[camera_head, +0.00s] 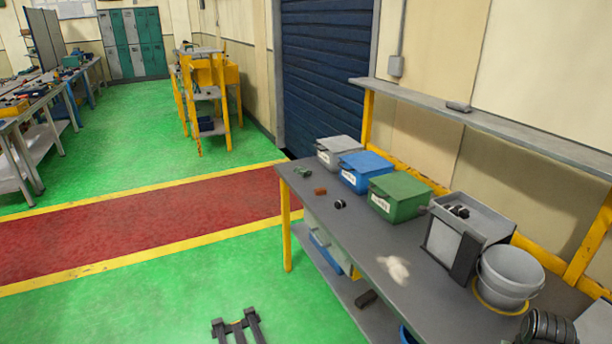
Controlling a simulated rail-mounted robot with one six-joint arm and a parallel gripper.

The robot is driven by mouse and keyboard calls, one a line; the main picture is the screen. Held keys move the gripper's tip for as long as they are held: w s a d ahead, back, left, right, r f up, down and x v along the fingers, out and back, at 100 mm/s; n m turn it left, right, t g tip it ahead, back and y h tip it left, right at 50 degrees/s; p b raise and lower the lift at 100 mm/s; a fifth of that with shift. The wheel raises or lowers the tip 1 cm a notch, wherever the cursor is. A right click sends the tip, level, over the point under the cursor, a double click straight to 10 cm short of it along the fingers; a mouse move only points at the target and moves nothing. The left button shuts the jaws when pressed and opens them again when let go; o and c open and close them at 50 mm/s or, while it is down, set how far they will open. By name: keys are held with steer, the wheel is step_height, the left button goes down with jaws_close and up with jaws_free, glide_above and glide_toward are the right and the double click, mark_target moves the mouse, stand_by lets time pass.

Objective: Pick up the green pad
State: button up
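A small dark green piece, which looks like the green pad (303,171), lies on the far left end of the grey workbench (370,238), in front of the grey lidded box. My gripper (235,324) shows at the bottom edge of the view, over the green floor to the left of the bench.
A brown block (320,191) and a small black part (340,204) lie near the pad. Grey (338,152), blue (365,171) and green (398,196) bins line the back. A grey bucket (509,276) stands at right. A shelf (480,119) overhangs the bench's back.

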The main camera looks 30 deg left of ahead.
stand_by(0.4)
steer(key=o, duration=1)
